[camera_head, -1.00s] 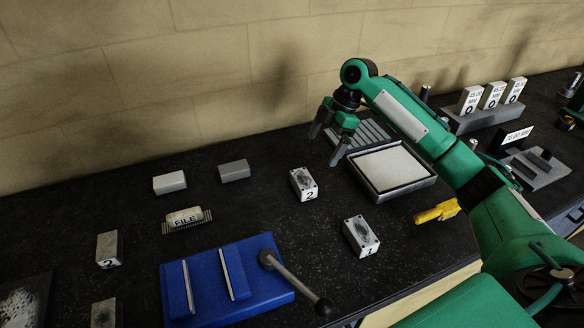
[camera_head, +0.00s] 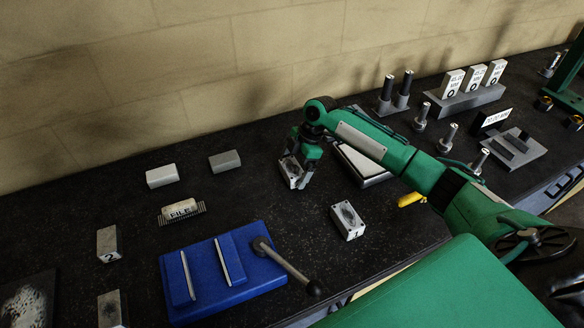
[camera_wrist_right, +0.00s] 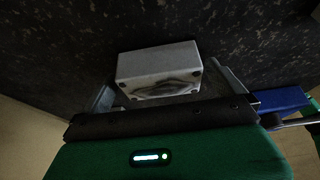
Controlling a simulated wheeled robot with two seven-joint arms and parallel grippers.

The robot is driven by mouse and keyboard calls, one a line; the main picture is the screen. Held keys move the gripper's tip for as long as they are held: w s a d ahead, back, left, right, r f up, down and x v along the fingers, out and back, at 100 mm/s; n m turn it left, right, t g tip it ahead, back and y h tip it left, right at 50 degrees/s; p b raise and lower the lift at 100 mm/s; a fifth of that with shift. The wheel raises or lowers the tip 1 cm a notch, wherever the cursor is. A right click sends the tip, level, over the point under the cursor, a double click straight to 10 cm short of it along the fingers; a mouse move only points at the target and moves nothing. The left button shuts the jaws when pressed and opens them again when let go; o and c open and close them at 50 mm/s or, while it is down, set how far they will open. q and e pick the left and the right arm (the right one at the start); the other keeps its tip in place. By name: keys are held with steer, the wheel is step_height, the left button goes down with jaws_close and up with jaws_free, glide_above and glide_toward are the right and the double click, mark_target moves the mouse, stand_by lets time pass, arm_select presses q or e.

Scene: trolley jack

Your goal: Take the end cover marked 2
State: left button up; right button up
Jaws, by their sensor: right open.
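The end cover marked 2 (camera_head: 291,172) is a small pale block with a dark oval on its top, on the black bench; its label is hidden now behind my gripper. My right gripper (camera_head: 296,168) is over it, open, with a finger on either side. In the right wrist view the end cover (camera_wrist_right: 158,68) lies between the two spread fingers of the gripper (camera_wrist_right: 165,95); I cannot tell whether they touch it. A similar cover marked 1 (camera_head: 348,221) lies nearer the bench's front edge. My left gripper is not in view.
A light-topped tray (camera_head: 362,163) stands just right of the gripper, under my arm. A blue vise (camera_head: 205,273) with a long handle is in front. A 2-marked block (camera_head: 108,243) stands far left.

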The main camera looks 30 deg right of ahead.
steer(key=shift+a+f, duration=0.25)
steer(key=shift+f, duration=0.35)
steer(key=shift+r, duration=0.1)
steer(key=c, duration=1.3)
